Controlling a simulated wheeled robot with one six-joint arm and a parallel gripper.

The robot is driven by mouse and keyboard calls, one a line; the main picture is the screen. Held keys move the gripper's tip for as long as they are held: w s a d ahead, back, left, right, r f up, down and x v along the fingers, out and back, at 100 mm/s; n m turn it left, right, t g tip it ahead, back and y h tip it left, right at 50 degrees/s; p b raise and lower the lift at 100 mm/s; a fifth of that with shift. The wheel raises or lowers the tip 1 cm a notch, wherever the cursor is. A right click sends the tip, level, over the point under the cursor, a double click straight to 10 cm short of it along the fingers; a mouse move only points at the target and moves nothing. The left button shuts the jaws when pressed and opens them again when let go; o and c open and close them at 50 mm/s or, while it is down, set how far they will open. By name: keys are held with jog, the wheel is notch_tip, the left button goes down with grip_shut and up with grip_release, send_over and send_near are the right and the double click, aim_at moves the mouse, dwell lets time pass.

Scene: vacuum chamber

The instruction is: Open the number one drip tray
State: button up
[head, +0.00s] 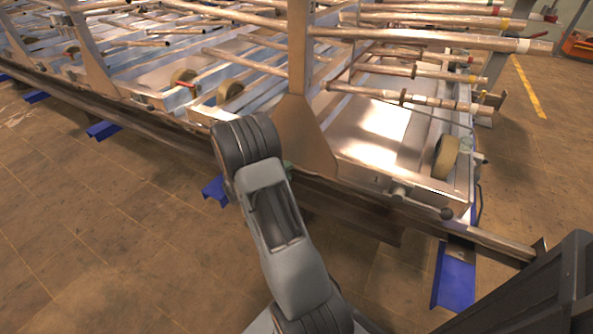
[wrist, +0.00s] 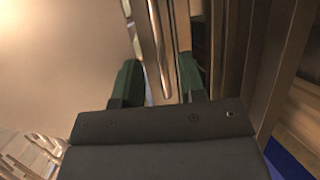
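The number one drip tray (head: 350,155) is a shallow metal tray at the right end of the rack in the head view. My gripper (wrist: 158,80) shows in the wrist view with two green fingers spread apart. An upright metal strip (wrist: 158,45) runs between the fingers; I cannot tell whether either finger touches it. In the head view my arm hides most of the gripper, which is at the rack's front edge, left of the tray's mark.
A broad metal upright (head: 300,110) stands just beside my arm. Long copper-coloured bars (head: 430,40) cross above the trays. A round roller (head: 445,157) sits at the tray's right end. Blue feet (head: 453,275) stick out below the rack. The brown floor at front left is clear.

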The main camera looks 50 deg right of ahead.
aim_at(297, 167)
jog(key=shift+b+x, duration=0.4)
jog(key=shift+x, duration=2)
jog(key=shift+c, duration=0.5)
grip_shut()
